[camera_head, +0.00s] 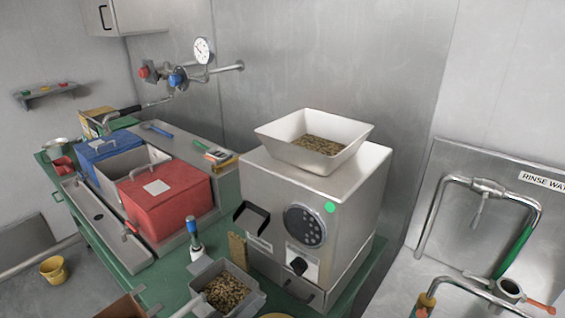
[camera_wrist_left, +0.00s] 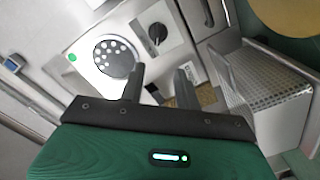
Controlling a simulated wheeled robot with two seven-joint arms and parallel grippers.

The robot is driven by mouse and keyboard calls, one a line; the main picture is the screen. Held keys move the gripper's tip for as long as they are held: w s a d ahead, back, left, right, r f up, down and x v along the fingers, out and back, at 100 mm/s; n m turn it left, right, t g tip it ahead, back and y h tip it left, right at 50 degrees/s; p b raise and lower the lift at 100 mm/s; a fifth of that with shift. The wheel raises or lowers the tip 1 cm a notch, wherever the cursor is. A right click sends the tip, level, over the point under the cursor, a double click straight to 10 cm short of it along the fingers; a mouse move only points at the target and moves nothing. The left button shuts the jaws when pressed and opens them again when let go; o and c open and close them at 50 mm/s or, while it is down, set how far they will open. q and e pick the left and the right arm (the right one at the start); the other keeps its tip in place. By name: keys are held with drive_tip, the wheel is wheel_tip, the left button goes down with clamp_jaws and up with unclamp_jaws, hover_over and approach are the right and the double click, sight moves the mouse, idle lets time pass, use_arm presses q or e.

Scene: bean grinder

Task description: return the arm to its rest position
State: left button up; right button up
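My left gripper (camera_wrist_left: 159,82) shows in the left wrist view, with its two dark fingers spread apart and nothing visible between them. Its green body fills the bottom of that view. The fingers point across the front of the steel bean grinder (camera_head: 270,205). The grinder's round perforated disc (camera_wrist_left: 114,58) and black knob (camera_wrist_left: 157,33) appear just beyond the fingertips. I cannot clearly make out the left gripper in the head view. My right gripper is in neither view.
A hopper (camera_head: 345,131) with beans tops the grinder. A metal bin of beans (camera_head: 228,288) stands in front of it. A blue-topped tool (camera_head: 194,238) stands near a red box (camera_head: 166,200) and blue box (camera_head: 106,148). A rinse station with taps (camera_head: 490,186) is at right.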

use_arm(q)
drive_tip(key=s+a+f+m+g+y, duration=0.1)
drive_tip(key=s+f+g, duration=0.1)
drive_tip(key=s+f, duration=0.1)
drive_tip(key=s+a+f+m+g+y, duration=0.1)
drive_tip(key=s+f+y, duration=0.1)
drive_tip(key=s+f, duration=0.1)
drive_tip(key=s+a+f+m+g+y, duration=0.1)
drive_tip(key=s+a+f+m+g, duration=0.1)
drive_tip(key=s, duration=0.1)
drive_tip(key=shift+s+a+f+g+y, duration=0.1)
drive_tip(key=shift+s+f+g+y, duration=0.2)
drive_tip(key=shift+f+y, duration=0.1)
drive_tip(key=s+a+f+g+y, duration=0.2)
drive_tip(key=s+a+g+y, duration=0.1)
drive_tip(key=s+a, duration=0.25)
drive_tip(key=s+a+f+g+y, duration=0.2)
drive_tip(key=s+a, duration=0.2)
drive_tip(key=s, duration=0.2)
wheel_tip(320, 180, down, 30)
drive_tip(key=g, duration=0.1)
drive_tip(key=s+a+f+m+g, duration=0.1)
drive_tip(key=s+a+f, duration=0.2)
drive_tip(key=s+f, duration=1.7)
drive_tip(key=shift+f+g+y, duration=0.15)
drive_tip(key=shift+g+y, duration=0.15)
drive_tip(key=shift+w, duration=0.1)
